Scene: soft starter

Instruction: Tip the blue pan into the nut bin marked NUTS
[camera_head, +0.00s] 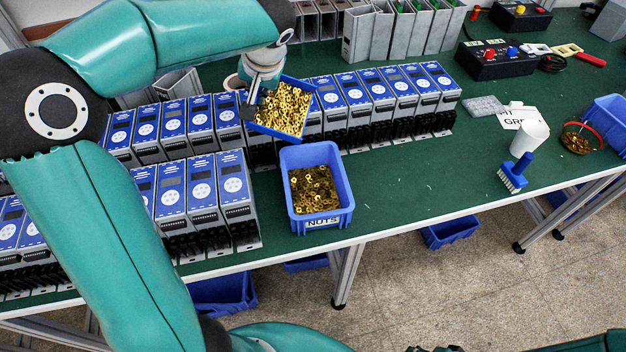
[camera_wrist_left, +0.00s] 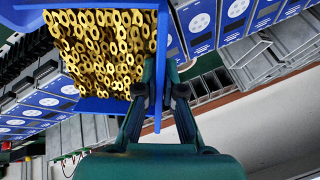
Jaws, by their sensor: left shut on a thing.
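The blue pan (camera_head: 306,88) is full of brass nuts (camera_head: 284,108) and is held up in the air, tilted, just behind and above the nut bin. My left gripper (camera_head: 250,106) is shut on the pan's left wall. In the left wrist view my left gripper (camera_wrist_left: 161,100) grips the wall of the blue pan (camera_wrist_left: 105,104), with the nuts (camera_wrist_left: 105,50) inside. The blue nut bin (camera_head: 292,158) with the NUTS label stands at the table's front edge and holds brass nuts (camera_head: 314,190). My right gripper is not clearly seen.
Rows of blue-fronted soft starters (camera_head: 172,186) stand left of and behind the bin. A brush (camera_head: 514,172), a white cup (camera_head: 529,138) and a red-rimmed basket (camera_head: 582,138) lie to the right. The green table (camera_head: 410,185) is clear right of the bin.

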